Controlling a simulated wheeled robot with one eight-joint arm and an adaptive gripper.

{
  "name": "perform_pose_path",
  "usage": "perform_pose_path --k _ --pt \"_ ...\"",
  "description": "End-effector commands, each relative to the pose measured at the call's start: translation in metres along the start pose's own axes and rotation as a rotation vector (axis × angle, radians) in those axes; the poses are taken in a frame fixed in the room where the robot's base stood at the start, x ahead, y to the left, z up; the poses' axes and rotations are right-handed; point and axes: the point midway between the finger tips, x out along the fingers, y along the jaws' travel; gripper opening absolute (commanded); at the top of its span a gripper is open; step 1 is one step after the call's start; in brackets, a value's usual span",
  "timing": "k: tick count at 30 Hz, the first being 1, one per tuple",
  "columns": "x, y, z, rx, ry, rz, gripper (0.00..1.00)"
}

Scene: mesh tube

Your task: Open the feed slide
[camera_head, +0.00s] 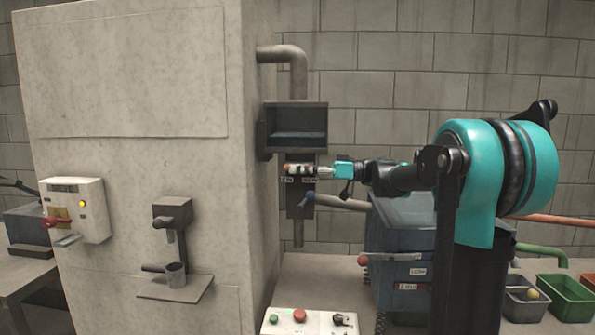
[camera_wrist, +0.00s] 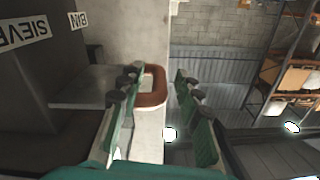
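An orange-brown loop handle (camera_wrist: 152,72) shows between my finger pads in the wrist view. It also shows small in the head view (camera_head: 289,168), under the dark hopper (camera_head: 296,140) on the side of the pale machine. I cannot tell for sure that it belongs to the feed slide. My gripper (camera_wrist: 156,80) is open, with its green fingers apart on either side of the handle. In the head view my gripper (camera_head: 308,170) reaches the handle from the right. Whether either finger touches it is unclear.
Labels reading SIEVE (camera_wrist: 22,35) and BIN (camera_wrist: 78,20) are beside the handle. A blue-handled lever (camera_head: 309,196) and pipe sit just below. A blue-grey bin (camera_head: 400,230) stands under my arm. A control panel (camera_head: 308,322) with buttons lies in front.

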Motion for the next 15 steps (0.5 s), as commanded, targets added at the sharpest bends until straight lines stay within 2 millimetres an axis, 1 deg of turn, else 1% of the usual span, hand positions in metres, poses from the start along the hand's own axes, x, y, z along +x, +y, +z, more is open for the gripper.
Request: perform_pose_path --k 4,12,15 --pt "0.0071 0.0002 -0.0001 0.000 0.000 0.001 0.34" --pt "0.0079 0.0002 -0.0001 0.000 0.000 0.001 0.34" --pt "0.0079 0.0002 -0.0001 0.000 0.000 0.001 0.22"
